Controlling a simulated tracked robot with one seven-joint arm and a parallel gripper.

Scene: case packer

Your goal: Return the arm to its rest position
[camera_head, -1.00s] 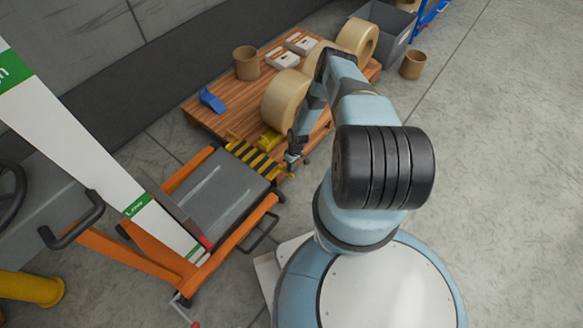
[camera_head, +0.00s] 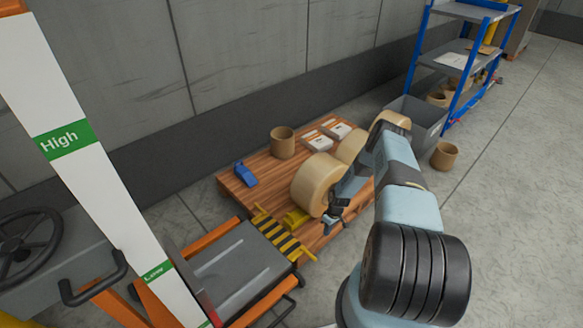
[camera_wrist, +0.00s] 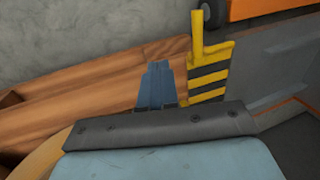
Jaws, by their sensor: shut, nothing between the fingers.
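My arm, pale blue with dark joints, reaches over the wooden pallet (camera_head: 263,193) in the head view. My gripper (camera_head: 335,223) hangs by the pallet's near edge, just right of the largest tan roll (camera_head: 316,184). In the wrist view my gripper (camera_wrist: 157,70) shows as blue-grey fingers closed together, with nothing between them. Wood planks and a yellow and black striped part (camera_wrist: 207,80) appear behind the fingers. The elbow part of my arm hides some of the pallet's right side.
The orange lift cart (camera_head: 235,262) with a grey platform stands left of the pallet, beside a white High/Low post (camera_head: 92,165). The pallet bears rolls, a brown pot (camera_head: 282,143) and a blue item (camera_head: 245,174). A grey bin (camera_head: 420,118) and blue shelf (camera_head: 455,60) stand behind.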

